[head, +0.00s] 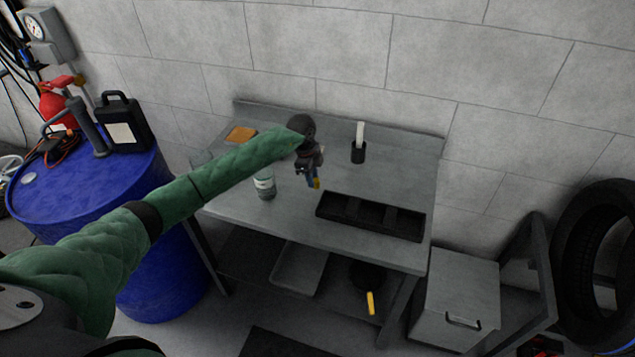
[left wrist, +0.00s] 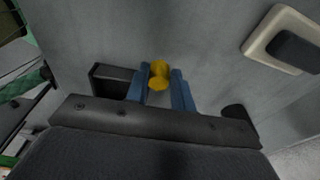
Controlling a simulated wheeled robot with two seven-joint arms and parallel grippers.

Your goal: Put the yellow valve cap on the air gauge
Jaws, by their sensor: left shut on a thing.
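My left gripper (head: 314,183) is shut on the yellow valve cap (left wrist: 158,76) and holds it above the grey workbench (head: 300,208). In the left wrist view the cap sits between the two blue fingers of the gripper (left wrist: 160,90). A black upright holder with a white stick (head: 358,148) stands at the back of the bench, right of the gripper. It may be the air gauge, but I cannot tell. A round dial gauge (head: 34,26) is on a grey wall box at the far left. My right gripper is not in view.
A black compartment tray (head: 370,216) lies at the bench front. A bottle (head: 264,185) stands left of the gripper, and an orange pad (head: 241,134) lies at the back left. A blue drum (head: 85,190) stands left; a grey cabinet (head: 455,300) stands right.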

